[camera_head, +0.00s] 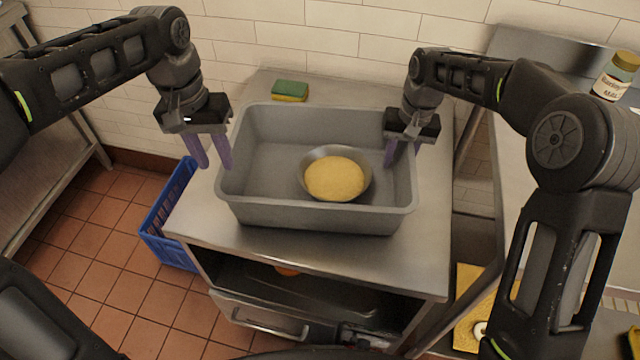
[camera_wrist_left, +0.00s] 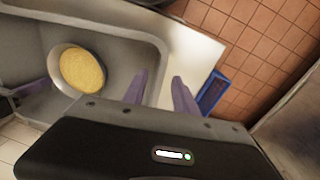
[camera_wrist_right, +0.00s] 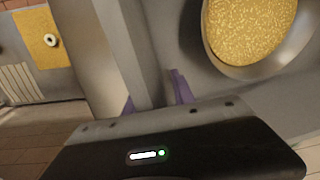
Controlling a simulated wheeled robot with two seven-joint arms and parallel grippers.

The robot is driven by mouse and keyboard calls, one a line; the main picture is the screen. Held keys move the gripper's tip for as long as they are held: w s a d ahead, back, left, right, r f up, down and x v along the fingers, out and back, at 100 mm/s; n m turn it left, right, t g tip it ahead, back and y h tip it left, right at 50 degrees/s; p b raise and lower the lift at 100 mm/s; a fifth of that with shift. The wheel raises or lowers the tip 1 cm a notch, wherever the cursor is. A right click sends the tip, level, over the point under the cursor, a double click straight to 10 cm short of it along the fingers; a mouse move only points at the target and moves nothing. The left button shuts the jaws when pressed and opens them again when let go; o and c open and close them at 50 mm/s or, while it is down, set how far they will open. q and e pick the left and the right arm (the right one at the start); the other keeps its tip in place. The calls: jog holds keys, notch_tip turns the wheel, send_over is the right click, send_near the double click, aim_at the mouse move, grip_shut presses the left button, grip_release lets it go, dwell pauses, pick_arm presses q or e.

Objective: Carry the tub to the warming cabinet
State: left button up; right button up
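The grey tub (camera_head: 290,216) stands on a steel-topped unit (camera_head: 330,255). A metal bowl of yellow grainy food (camera_head: 334,178) sits inside it, right of the middle. My left gripper (camera_head: 209,152) is open at the tub's left rim; in the left wrist view its fingers (camera_wrist_left: 160,93) lie on either side of that rim. My right gripper (camera_head: 403,150) is open at the right rim; in the right wrist view its fingers (camera_wrist_right: 154,97) are on either side of the wall, the outer one partly hidden. I cannot tell which unit is the warming cabinet.
A green and yellow sponge (camera_head: 290,91) lies behind the tub. A blue crate (camera_head: 172,215) stands on the floor at left. A steel counter at right holds a jar (camera_head: 616,76). A yellow board (camera_head: 470,305) with a ring-shaped item is at lower right. The unit's lower front is open.

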dwell(0.3)
jog(key=r, duration=0.8)
jog(key=d+r, duration=0.1)
jog(key=r, duration=0.3)
dwell(0.5)
